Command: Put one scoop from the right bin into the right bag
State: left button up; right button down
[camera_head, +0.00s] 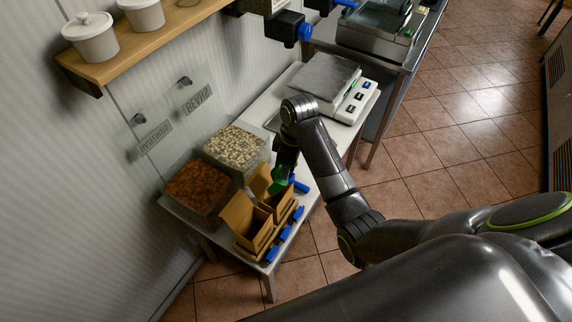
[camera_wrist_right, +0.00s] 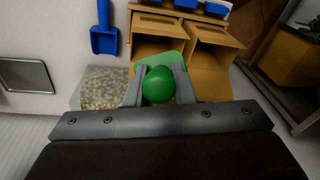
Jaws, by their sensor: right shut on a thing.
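The right bin (camera_head: 236,147), full of pale beans or nuts, stands against the wall; it also shows in the wrist view (camera_wrist_right: 103,90). The right bag (camera_head: 266,187) is an open brown paper bag beside it, at left in the wrist view (camera_wrist_right: 150,48). The left bag (camera_head: 243,222) stands against it and is open too. My right gripper (camera_head: 284,172) is shut on a green scoop (camera_wrist_right: 158,85), whose green pan (camera_head: 278,181) is at the right bag's opening. The scoop's contents are hidden. My left gripper is not in view.
The left bin (camera_head: 196,187) holds reddish-brown pieces. A blue scoop (camera_wrist_right: 104,38) lies on the table beside the right bag. Several blue clips (camera_head: 285,233) line the table's front edge. A scale (camera_head: 335,85) stands farther back. Jars (camera_head: 92,36) stand on a wall shelf.

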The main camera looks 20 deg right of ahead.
jog(key=shift+s+d+r+y+p, duration=0.15)
jog(key=shift+s+d+y+p, duration=0.15)
jog(key=shift+d+p, duration=0.15)
jog(key=d+y, duration=0.1)
jog(key=s+d+t+y, duration=0.1)
jog(key=y, duration=0.1)
jog(key=d+f+t+y, duration=0.1)
jog(key=shift+s+d, duration=0.35)
jog(key=shift+s, duration=0.05)
jog(key=d+f+t+y+b, duration=0.1)
jog(key=y+b, duration=0.1)
jog(key=b, duration=0.1)
jog(key=s+f+t+y+b, duration=0.1)
jog(key=b, duration=0.2)
jog(key=d+y+b, duration=0.1)
jog(key=y+b, duration=0.1)
jog(key=b, duration=0.2)
jog(key=shift+s+d+f+t+y, duration=0.15)
jog(key=shift+d+f+t+y, duration=0.15)
jog(key=shift+f+t, duration=0.1)
